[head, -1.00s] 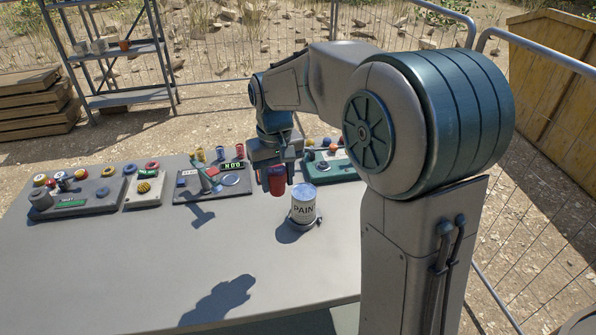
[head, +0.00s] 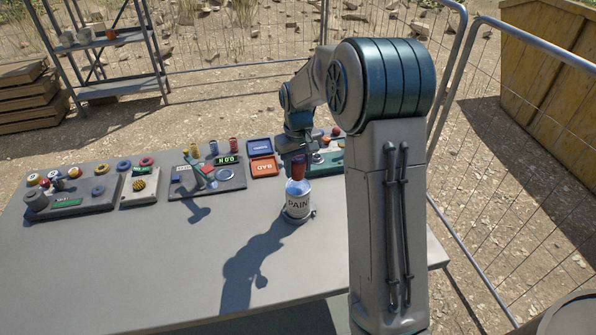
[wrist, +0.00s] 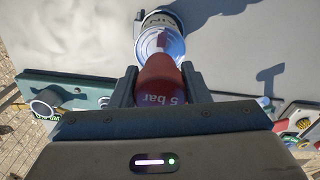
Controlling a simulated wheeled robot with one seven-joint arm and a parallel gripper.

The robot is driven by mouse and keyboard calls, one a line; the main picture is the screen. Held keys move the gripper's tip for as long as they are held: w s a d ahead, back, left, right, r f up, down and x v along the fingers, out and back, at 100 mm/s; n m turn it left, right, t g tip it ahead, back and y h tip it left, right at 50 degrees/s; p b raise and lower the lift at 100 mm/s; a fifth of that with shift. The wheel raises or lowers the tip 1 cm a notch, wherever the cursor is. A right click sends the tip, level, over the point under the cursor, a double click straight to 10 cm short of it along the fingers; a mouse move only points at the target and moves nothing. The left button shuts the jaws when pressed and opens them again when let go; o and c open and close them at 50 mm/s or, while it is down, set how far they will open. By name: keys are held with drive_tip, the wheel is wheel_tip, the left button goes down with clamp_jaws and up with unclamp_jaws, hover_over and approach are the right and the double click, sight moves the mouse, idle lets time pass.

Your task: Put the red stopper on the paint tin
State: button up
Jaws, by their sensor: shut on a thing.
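The paint tin (head: 298,203) is a white and blue can labelled PAINT, standing upright on the grey table in a dark ring-like holder. My gripper (head: 298,160) is shut on the red stopper (head: 299,168) and holds it over the tin's top. In the wrist view the stopper (wrist: 160,82), marked "5 bar", sits between the two fingers (wrist: 158,85). The tin's round top (wrist: 160,46) shows beyond it. The stopper hides part of the tin's top, and I cannot tell whether the two touch.
Left on the table (head: 150,270) are a panel with buttons and knobs (head: 75,195), a small box (head: 140,188) and a lever panel (head: 205,180). Blue (head: 259,146) and orange (head: 263,166) trays lie behind the tin. A green panel (head: 325,160) is partly hidden. The front is clear.

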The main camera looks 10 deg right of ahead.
sight(298, 174)
drive_tip(key=shift+f+p, duration=0.35)
drive_tip(key=shift+f, duration=1.2)
drive_tip(key=shift+f, duration=0.2)
drive_tip(key=o, duration=1)
drive_tip(key=shift+r, duration=0.1)
